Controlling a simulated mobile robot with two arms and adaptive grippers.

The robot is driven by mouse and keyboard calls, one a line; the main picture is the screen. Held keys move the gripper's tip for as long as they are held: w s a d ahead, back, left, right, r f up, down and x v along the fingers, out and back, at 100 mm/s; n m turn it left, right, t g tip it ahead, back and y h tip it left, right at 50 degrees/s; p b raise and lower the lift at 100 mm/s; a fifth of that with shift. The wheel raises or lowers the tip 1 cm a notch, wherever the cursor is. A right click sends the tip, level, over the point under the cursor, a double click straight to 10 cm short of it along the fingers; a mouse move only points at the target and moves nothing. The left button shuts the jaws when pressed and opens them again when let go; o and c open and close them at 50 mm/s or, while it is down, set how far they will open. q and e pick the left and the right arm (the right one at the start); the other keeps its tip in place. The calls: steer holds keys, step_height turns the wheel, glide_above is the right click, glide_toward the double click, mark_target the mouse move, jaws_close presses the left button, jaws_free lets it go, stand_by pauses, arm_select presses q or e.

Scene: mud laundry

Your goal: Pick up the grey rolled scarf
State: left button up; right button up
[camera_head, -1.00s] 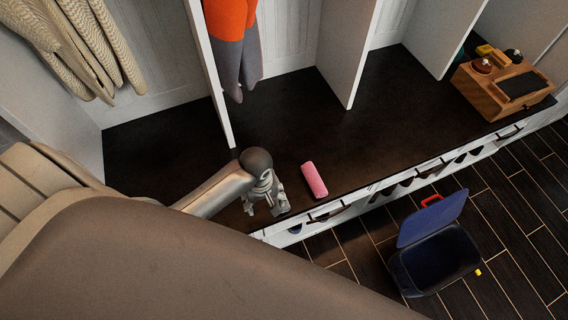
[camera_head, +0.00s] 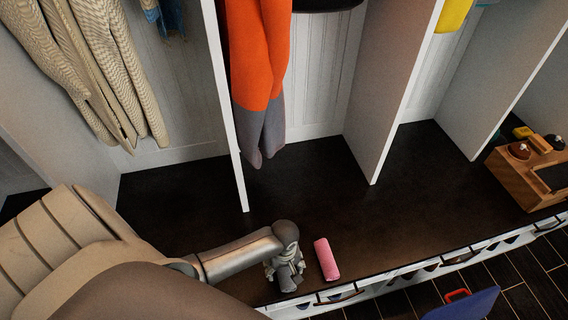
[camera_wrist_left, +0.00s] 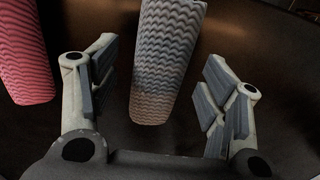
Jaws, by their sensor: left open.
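The grey rolled scarf (camera_wrist_left: 165,55) shows in the left wrist view, with a wavy ribbed pattern and a browner near end. It lies on the dark bench top between the spread fingers of my left gripper (camera_wrist_left: 162,75), with gaps on both sides. In the head view my left gripper (camera_head: 286,274) is low over the bench near its front edge, and I cannot make out the grey scarf there; the gripper seems to hide it. My left gripper is open and empty. My right gripper is not in view.
A pink roll (camera_head: 327,259) lies close beside the gripper; it also shows in the left wrist view (camera_wrist_left: 22,50). White dividers (camera_head: 385,100) stand on the bench (camera_head: 330,185). Orange and grey clothing (camera_head: 258,75) hangs behind. A wooden box (camera_head: 515,180) sits at the right.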

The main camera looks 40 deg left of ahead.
arm_select(q)
steer(key=shift+f, duration=1.15)
steer(key=c, duration=1.1)
steer(key=shift+c, duration=0.3)
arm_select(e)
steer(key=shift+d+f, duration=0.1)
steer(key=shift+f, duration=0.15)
arm_select(q)
steer(key=shift+r, duration=0.2)
